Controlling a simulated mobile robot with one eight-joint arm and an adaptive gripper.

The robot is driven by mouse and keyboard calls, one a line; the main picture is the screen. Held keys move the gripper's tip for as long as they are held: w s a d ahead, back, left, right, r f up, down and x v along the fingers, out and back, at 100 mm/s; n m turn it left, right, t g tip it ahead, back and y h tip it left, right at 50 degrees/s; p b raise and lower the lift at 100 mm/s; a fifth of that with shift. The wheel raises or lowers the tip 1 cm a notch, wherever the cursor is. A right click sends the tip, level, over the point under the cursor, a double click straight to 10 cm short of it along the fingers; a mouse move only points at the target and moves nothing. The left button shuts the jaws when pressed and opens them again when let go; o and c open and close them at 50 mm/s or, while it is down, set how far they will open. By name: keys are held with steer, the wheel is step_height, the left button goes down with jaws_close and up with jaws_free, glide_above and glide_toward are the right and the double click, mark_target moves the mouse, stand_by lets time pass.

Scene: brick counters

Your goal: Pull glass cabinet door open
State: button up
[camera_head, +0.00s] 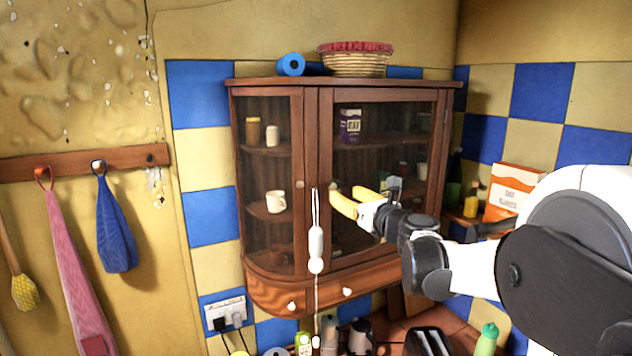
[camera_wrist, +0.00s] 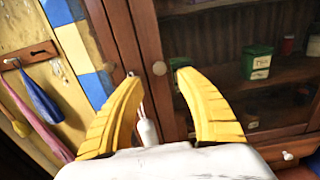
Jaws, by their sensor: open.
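The wooden wall cabinet (camera_head: 311,160) has a wide glass door (camera_head: 385,150) in front, which looks shut. Its round pale knob (camera_wrist: 160,68) is on the door's left frame in the wrist view. My gripper (camera_head: 343,193) has yellow fingers and is open in front of the door's left side. In the wrist view the knob appears between the open fingertips (camera_wrist: 160,80), slightly beyond them. The fingers do not appear closed on it. A second small knob (camera_head: 300,184) is on the narrow left glass panel in the head view.
A white pull cord (camera_head: 316,240) hangs in front of the cabinet, close to my gripper, and shows between the fingers in the wrist view (camera_wrist: 148,130). Below are drawer knobs (camera_head: 348,291) and counter items. An orange box (camera_head: 513,190) stands at right. A basket (camera_head: 356,62) tops the cabinet.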

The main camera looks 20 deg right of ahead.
mark_target(333, 187)
steer(key=w+p, duration=0.1)
steer(key=w, duration=0.6)
steer(key=shift+w+a, duration=0.15)
steer(key=shift+w, duration=0.1)
steer(key=shift+s, duration=0.1)
jaws_close()
